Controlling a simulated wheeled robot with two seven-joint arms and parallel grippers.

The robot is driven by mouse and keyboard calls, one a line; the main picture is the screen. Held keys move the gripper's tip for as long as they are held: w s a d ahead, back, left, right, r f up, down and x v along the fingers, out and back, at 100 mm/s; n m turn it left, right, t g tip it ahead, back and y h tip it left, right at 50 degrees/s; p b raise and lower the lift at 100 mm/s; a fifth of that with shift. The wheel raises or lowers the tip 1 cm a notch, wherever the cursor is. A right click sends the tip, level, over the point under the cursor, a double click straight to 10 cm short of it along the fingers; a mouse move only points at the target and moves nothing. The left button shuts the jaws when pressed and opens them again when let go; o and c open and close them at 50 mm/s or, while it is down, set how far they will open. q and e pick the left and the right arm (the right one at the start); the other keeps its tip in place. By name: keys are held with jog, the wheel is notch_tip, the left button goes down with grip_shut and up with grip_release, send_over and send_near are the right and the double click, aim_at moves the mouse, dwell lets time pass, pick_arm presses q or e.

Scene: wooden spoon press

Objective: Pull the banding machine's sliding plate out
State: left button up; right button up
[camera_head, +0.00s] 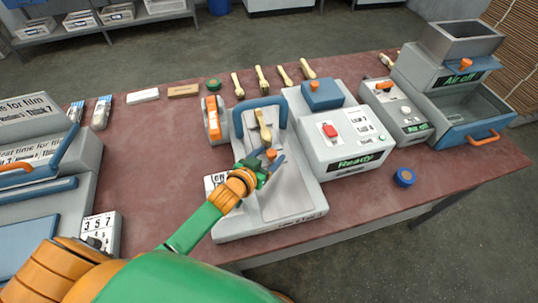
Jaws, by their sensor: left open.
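The banding machine has a grey base (300,215), a blue arch (258,104) at its back and a pale sliding plate (285,195) running toward the front. A wooden spoon bundle (264,128) lies at the arch end of the plate. An orange knob (271,154) stands near the plate's middle. My left gripper (270,166) is open, with its fingers around or right beside the knob; contact cannot be made out. My wrist covers part of the plate's left side. My right gripper is not in view.
A white box with a "Ready" display (357,163) stands close on the right. An orange tape roll holder (214,122) is at the back left. Several wooden spoons (262,80) lie behind. A grey press (45,165) stands left. The reddish table (150,190) is clear left of the machine.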

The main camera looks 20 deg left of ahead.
pick_arm(q)
jog(key=shift+s+r, duration=0.1)
grip_shut()
dwell(1.3)
